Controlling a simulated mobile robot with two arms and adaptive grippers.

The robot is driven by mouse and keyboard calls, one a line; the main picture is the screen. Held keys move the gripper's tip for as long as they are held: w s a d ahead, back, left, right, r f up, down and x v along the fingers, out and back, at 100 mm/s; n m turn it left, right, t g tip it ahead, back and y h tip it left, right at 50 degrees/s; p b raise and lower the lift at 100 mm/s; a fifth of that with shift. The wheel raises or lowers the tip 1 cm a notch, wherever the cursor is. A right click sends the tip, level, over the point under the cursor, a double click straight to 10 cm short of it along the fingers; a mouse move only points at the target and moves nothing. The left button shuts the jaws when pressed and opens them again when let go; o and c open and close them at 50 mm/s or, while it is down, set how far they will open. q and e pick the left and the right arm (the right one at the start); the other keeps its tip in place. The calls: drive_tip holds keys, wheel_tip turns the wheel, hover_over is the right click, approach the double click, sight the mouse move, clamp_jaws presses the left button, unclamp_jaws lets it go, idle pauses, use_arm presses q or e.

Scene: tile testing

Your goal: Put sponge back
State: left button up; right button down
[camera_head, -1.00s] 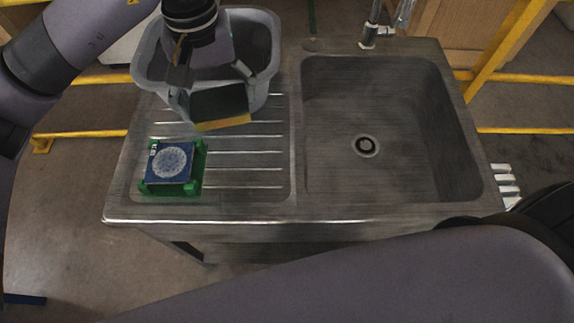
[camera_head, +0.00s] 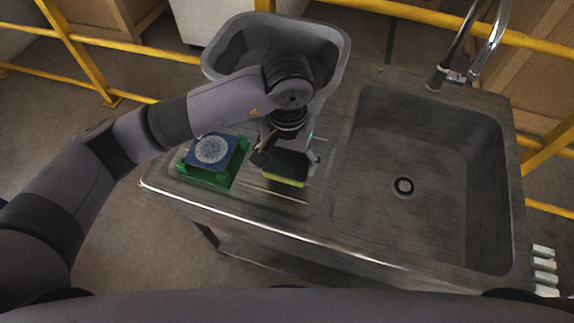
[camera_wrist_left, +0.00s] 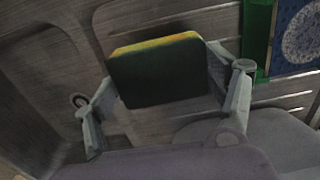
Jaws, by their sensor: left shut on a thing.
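The sponge (camera_head: 285,170) has a dark green face and a yellow edge. My left gripper (camera_head: 287,160) is shut on it and holds it over the ribbed drainboard, just right of the green holder. The left wrist view also shows the sponge (camera_wrist_left: 158,72) between both fingers of the left gripper (camera_wrist_left: 163,75). Whether the sponge touches the drainboard is hard to tell. My right gripper is out of view.
A blue patterned tile (camera_head: 212,150) lies on a green holder (camera_head: 225,178) at the drainboard's left. A grey tub (camera_head: 335,65) stands behind the gripper. The sink basin (camera_head: 430,150) at right is empty, with a faucet (camera_head: 440,75) behind it.

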sight(287, 164)
use_arm(q)
wheel_tip(287, 164, down, 4)
drive_tip(key=shift+r+p, duration=0.1)
drive_tip(key=shift+p, duration=0.3)
drive_tip(key=shift+f, duration=0.2)
drive_tip(key=shift+f+b, duration=0.2)
drive_tip(key=shift+b, duration=0.1)
drive_tip(key=o, duration=0.7)
drive_tip(key=shift+r, duration=0.1)
drive_tip(key=o, duration=0.4)
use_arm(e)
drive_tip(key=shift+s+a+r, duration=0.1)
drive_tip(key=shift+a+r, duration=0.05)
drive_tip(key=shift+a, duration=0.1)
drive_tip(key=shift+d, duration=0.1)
